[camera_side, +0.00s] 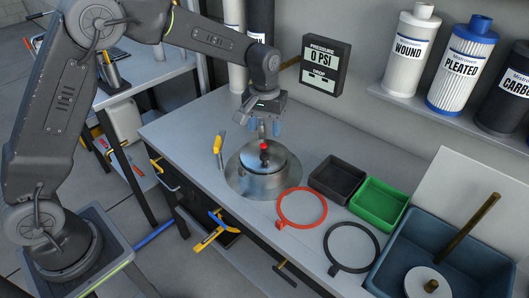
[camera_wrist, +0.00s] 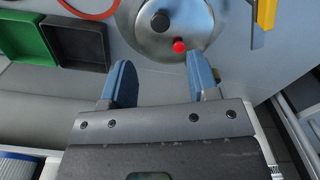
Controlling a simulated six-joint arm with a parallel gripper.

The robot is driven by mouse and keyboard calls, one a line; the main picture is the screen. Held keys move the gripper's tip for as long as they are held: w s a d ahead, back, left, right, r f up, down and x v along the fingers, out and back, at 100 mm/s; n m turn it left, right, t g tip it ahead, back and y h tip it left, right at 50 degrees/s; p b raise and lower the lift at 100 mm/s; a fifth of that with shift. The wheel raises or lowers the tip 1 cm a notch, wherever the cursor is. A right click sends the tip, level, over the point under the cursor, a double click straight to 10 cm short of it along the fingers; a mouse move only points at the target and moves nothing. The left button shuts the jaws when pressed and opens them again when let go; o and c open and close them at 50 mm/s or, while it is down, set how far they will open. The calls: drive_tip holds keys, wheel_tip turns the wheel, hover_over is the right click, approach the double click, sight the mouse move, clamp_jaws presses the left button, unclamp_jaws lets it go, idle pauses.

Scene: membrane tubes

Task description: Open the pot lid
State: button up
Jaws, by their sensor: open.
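A round silver metal pot (camera_side: 262,183) stands on the grey bench with its lid (camera_side: 258,163) on. The lid carries a red knob (camera_side: 264,147) and a dark knob close to it. The wrist view shows the lid (camera_wrist: 135,22) at the top, with the black knob (camera_wrist: 160,21) near its middle and the red knob (camera_wrist: 179,46) nearer my fingers. My gripper (camera_side: 264,128) hangs above the pot's far side in the side view. Its blue fingers are apart and empty in the wrist view (camera_wrist: 160,65). They appear clear of both knobs.
A red ring (camera_side: 302,190) and a black ring (camera_side: 373,236) lie right of the pot. Black (camera_side: 338,163) and green (camera_side: 404,198) trays and a blue bin (camera_side: 472,255) stand further right. A yellow-handled tool (camera_side: 219,143) is left of the pot. A pressure display (camera_side: 323,50) is behind.

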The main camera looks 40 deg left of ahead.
sight(265, 155)
wheel_tip(265, 155, down, 10)
drive_tip(key=shift+r, duration=0.25)
clamp_jaws()
idle(0.6)
